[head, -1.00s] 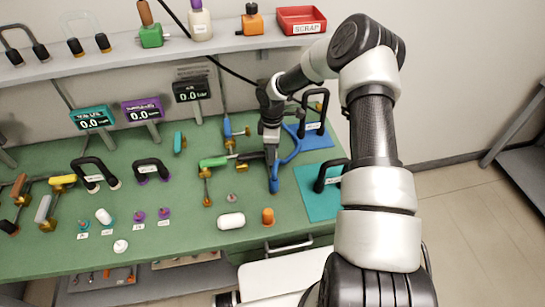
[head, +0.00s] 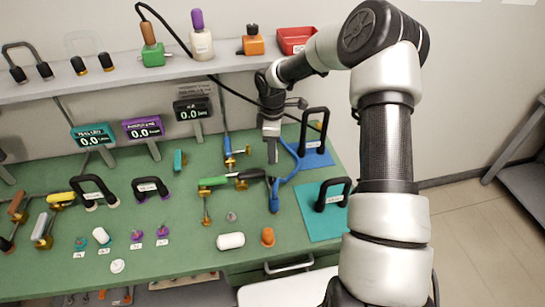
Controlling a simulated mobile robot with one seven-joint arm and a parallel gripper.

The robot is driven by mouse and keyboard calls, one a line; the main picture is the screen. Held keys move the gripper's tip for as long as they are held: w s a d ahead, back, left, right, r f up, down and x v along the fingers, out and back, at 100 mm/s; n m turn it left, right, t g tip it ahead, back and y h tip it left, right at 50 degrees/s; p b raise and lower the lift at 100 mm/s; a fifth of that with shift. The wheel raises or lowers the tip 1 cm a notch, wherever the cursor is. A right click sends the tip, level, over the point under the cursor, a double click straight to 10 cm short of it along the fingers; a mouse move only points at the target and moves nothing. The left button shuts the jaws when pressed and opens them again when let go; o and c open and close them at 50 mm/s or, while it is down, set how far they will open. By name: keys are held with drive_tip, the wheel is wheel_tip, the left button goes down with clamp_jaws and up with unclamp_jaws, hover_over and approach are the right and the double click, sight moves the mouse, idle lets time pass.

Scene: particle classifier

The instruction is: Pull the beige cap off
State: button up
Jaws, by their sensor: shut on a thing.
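My gripper (head: 272,157) points down over the back right of the green bench. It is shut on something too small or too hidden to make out. I cannot pick out a beige cap for certain. Just below my fingertips are a blue handle (head: 273,197) and a curved blue hose (head: 292,172). A small white piece (head: 101,235) and a round white piece (head: 117,266) lie at the front left, apart from my gripper.
A green-handled valve (head: 213,181) lies left of my gripper. Black handles on a teal mat (head: 310,225) and a blue mat (head: 318,157) stand to the right. Gauges (head: 192,110) stand at the back under the shelf (head: 110,80). A white cylinder (head: 231,241) and orange cap (head: 267,237) lie in front.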

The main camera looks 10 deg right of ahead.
drive_tip(key=shift+r, duration=0.1)
drive_tip(key=shift+r+p, duration=1.6)
drive_tip(key=shift+r, duration=0.55)
drive_tip(key=shift+c, duration=0.2)
drive_tip(key=shift+r+p, duration=0.75)
drive_tip(key=shift+r, duration=0.8)
